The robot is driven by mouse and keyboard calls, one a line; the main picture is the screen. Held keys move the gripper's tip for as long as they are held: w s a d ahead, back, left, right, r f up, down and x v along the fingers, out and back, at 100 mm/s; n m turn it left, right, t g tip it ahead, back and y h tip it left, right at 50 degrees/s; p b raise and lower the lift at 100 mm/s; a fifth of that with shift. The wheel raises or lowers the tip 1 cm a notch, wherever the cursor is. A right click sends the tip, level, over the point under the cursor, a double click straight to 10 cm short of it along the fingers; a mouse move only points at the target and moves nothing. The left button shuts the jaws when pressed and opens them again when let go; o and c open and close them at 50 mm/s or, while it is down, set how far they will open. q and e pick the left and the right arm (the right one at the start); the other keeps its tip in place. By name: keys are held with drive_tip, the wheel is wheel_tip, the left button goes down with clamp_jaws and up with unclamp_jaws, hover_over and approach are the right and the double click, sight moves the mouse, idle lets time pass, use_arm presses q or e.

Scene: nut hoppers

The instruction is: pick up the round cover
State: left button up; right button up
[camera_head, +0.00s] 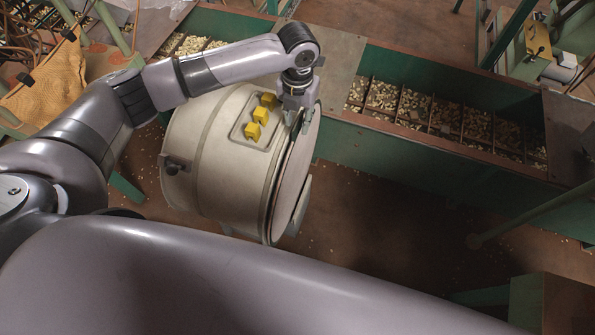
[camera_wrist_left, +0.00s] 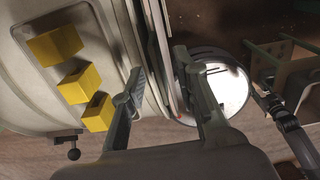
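The round cover (camera_head: 292,185) stands on edge at the right end of a cream drum (camera_head: 205,150), seen steeply from the side. My left gripper (camera_head: 299,122) is at the top of the cover's rim, pointing down. In the left wrist view the two fingers (camera_wrist_left: 163,85) are spread apart, with the thin edge of the cover (camera_wrist_left: 162,38) between them. The fingers look open; I cannot tell whether either touches the rim.
Yellow blocks (camera_head: 254,120) stick out of the drum's top beside the gripper. A green trough (camera_head: 430,165) with compartments of nuts (camera_head: 440,115) runs behind the drum. Brown floor (camera_head: 370,225) to the right of the cover is mostly clear, with scattered bits.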

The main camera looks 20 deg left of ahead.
use_arm(q)
wheel_tip(320, 180, down, 2)
drive_tip(key=shift+f, duration=0.1)
clamp_jaws()
idle(0.4)
drive_tip(key=shift+w, duration=0.1)
idle(0.6)
